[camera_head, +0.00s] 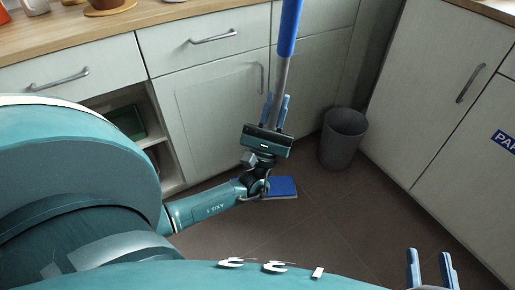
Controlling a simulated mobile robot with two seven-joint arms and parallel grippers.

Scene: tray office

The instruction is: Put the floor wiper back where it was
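The floor wiper (290,25) has a blue grip at the top, a grey pole and a flat blue head (283,187) low down at the floor. It stands nearly upright, tilted slightly. My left gripper (276,106), on the arm coming in from the left, has its blue fingers close on both sides of the pole and looks shut on it. The gripper body hides part of the lower pole. My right gripper (431,268) is at the bottom right edge, its two blue fingers apart with nothing between them. It is well away from the wiper.
A grey bin (344,138) stands on the brown floor in the corner, right of the wiper. White cabinets (215,115) with drawers line the back, and another white cabinet (440,110) closes the right. An open shelf (130,125) is at left. Free floor lies in the middle.

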